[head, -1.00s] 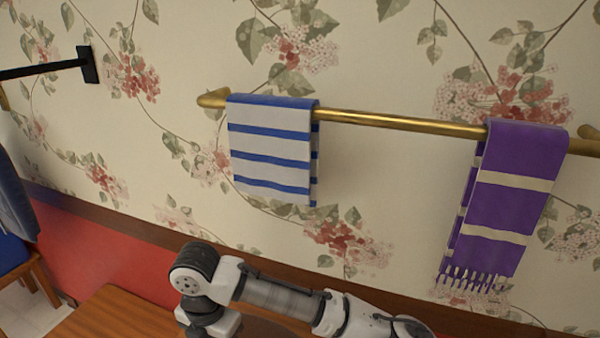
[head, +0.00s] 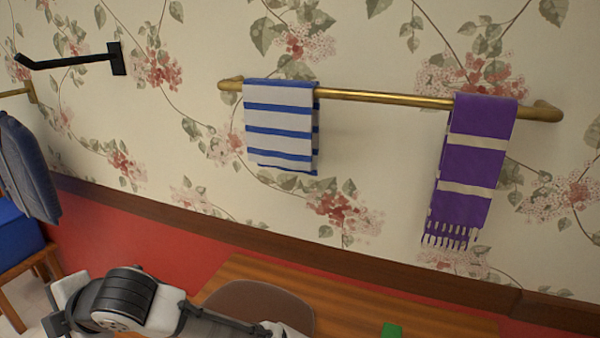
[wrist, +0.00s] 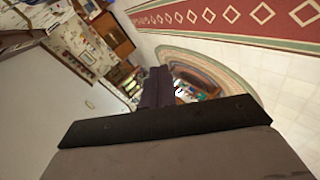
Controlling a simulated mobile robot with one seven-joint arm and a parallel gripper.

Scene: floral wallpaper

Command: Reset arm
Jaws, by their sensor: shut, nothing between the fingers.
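My gripper (wrist: 159,73) shows in the wrist view as dark fingers beyond a wide dark bar and grey body. The fingers are together, with nothing visible held between them. It points out over the room, away from any near surface. In the head view my white and grey arm crosses the bottom left, in front of a wooden table; the gripper itself is not visible there.
A brass rail (head: 385,97) on the floral wall holds a striped towel (head: 281,122) and a purple towel (head: 470,165). A black bar (head: 75,60) juts at left. The wooden table (head: 350,300) bears a green block (head: 391,330). A rug (wrist: 230,80) lies on the floor.

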